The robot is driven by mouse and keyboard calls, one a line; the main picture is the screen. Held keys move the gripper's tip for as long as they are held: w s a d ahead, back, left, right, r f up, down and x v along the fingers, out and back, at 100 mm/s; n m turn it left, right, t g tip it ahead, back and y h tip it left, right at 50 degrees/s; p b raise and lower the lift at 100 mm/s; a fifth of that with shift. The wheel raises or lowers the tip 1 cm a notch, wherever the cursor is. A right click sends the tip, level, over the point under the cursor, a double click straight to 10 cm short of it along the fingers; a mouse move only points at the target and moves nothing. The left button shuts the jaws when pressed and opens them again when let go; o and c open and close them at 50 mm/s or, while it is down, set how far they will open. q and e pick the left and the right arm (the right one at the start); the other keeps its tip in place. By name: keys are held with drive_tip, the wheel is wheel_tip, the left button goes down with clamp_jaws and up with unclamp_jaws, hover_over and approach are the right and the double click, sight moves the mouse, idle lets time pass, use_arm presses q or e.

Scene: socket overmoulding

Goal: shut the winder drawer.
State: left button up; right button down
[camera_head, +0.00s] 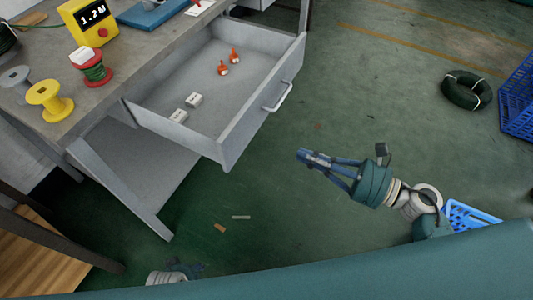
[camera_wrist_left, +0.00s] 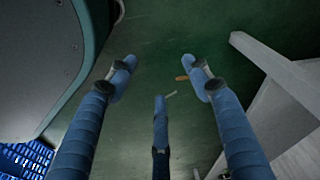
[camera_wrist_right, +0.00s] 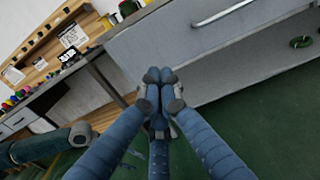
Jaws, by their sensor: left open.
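The winder drawer (camera_head: 232,135) is pulled far out of the grey workbench, with its front panel and bar handle (camera_head: 278,97) towards the open floor. My left gripper (camera_wrist_left: 158,72) is open and empty above the floor.
On the bench (camera_head: 120,85) stand a yellow meter (camera_head: 88,22), a red-and-green spool (camera_head: 93,70) and a yellow spool (camera_head: 48,98). A black cable coil (camera_head: 466,91) and a blue crate (camera_head: 518,100) lie at the right. Floor beyond the drawer front is clear.

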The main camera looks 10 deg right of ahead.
sight(183, 111)
drive_tip(key=p+x, duration=0.1)
drive_tip(key=x, duration=1.2)
drive_tip(key=shift+w+r+p, duration=0.1)
drive_tip(key=shift+w+p, duration=0.05)
drive_tip(key=shift+p, duration=0.15)
use_arm(q)
drive_tip(key=s+f, duration=0.2)
drive_tip(key=f, duration=0.1)
drive_tip(key=s+f, duration=0.1)
drive_tip(key=shift+a+f, duration=0.15)
drive_tip(key=shift+f, duration=0.05)
use_arm(e)
drive_tip(key=shift+w+a, duration=0.2)
drive_tip(key=shift+a, duration=0.05)
drive_tip(key=shift+a, duration=0.1)
